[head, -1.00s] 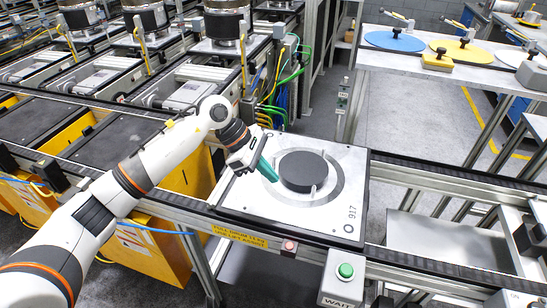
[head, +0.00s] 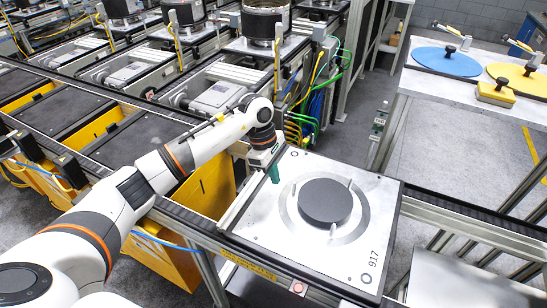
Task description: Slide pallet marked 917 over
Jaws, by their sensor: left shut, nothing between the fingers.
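The pallet marked 917 (head: 268,223) is a light metal square plate with a dark edge. It lies on the conveyor rails, with a dark round disc (head: 325,202) in a grey ring at its middle. The number 917 shows near its right corner. My left gripper (head: 275,174) has green fingers pointing down at the pallet's upper left edge. It is shut and empty, left of the disc and apart from it. Whether the fingertips touch the pallet cannot be told. My right gripper is not in view.
The conveyor rail (head: 480,215) runs on to the right of the pallet, clear. Dark empty bays (head: 150,140) lie to the left. Green and yellow cables (head: 305,120) hang behind my gripper. A white table with a blue disc (head: 447,62) and a yellow disc (head: 520,80) stands at the back right.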

